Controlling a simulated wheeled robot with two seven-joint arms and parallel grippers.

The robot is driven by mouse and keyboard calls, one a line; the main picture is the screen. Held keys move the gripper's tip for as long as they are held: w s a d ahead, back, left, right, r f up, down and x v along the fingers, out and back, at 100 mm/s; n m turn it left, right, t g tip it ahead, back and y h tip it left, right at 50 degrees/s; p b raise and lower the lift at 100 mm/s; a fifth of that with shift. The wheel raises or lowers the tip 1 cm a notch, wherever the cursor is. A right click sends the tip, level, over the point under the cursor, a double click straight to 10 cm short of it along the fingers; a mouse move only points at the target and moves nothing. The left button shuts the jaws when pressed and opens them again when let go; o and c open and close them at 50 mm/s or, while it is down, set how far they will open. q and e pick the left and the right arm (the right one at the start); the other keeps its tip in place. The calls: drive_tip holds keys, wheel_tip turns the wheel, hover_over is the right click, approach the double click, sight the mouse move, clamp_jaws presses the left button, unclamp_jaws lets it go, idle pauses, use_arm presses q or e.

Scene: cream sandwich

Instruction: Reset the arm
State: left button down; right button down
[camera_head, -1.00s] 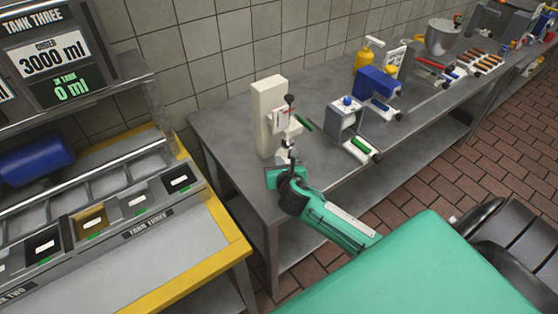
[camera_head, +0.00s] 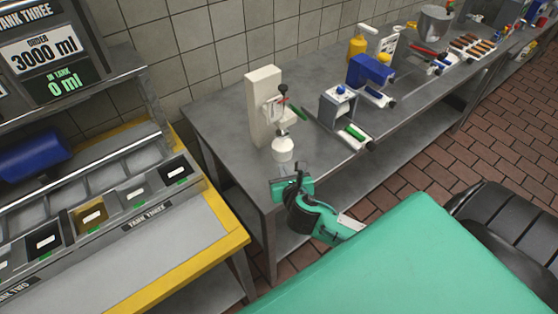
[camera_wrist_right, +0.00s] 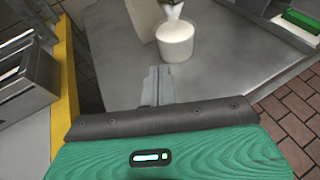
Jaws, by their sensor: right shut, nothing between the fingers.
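My right gripper (camera_head: 291,175) is at the near left corner of the steel table (camera_head: 222,126), beside the dispenser. It is shut and empty. In the right wrist view its closed fingers (camera_wrist_right: 158,84) point toward a white cup (camera_wrist_right: 175,41), with a gap between them. In the head view the white cup (camera_head: 283,149) stands under the spout of the cream-coloured dispenser (camera_head: 262,105), which has a dark-knobbed lever. My left gripper is not in view.
A grey and blue device (camera_head: 342,106), a blue machine (camera_head: 370,73) and a yellow bottle (camera_head: 356,48) stand farther along the table. The tank station (camera_head: 150,190) with a yellow edge is at the left. Floor shows at the right.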

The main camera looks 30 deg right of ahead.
drive_tip(key=s, duration=0.1)
drive_tip(key=s+a, duration=0.1)
drive_tip(key=s, duration=0.1)
drive_tip(key=shift+s+a+r, duration=0.1)
drive_tip(key=shift+a+r, duration=0.05)
